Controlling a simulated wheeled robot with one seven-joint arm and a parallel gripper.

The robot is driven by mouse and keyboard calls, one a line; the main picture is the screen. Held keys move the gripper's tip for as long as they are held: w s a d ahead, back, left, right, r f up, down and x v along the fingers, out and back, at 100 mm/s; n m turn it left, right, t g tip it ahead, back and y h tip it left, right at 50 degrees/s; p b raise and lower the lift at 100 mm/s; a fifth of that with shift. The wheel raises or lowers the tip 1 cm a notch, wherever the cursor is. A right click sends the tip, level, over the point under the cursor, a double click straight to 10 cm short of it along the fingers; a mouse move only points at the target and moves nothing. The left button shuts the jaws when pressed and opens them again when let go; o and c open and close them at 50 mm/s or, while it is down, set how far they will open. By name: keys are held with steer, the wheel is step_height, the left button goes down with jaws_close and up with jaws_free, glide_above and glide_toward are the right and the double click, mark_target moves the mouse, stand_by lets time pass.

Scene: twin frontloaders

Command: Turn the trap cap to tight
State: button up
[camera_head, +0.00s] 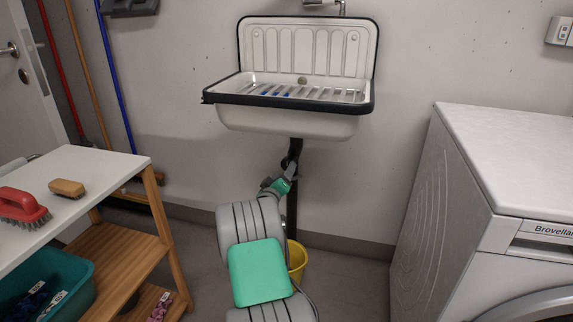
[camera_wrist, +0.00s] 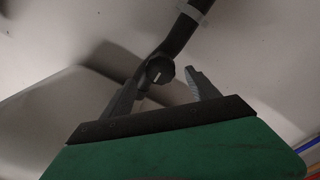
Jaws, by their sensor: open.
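The trap cap (camera_wrist: 160,70) is a dark round knob with a light mark on its face, on the black drain pipe (camera_wrist: 184,30) under the sink. My gripper (camera_wrist: 163,90) is open in the wrist view, one finger lower left of the cap and the other to its right. The cap shows between the fingertips, with a gap on the right; I cannot tell if the left finger touches it. In the head view my gripper (camera_head: 291,170) is small, beside the pipe below the sink (camera_head: 290,122). The cap is not clear there.
A yellow bucket (camera_head: 297,258) stands on the floor behind my arm. A white-topped wooden shelf (camera_head: 105,172) with brushes is at the left. A white washing machine (camera_head: 500,165) is at the right. Bare floor lies between my arm and the machine.

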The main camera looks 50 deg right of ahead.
steer(key=shift+s+a, duration=0.25)
steer(key=shift+a, duration=0.35)
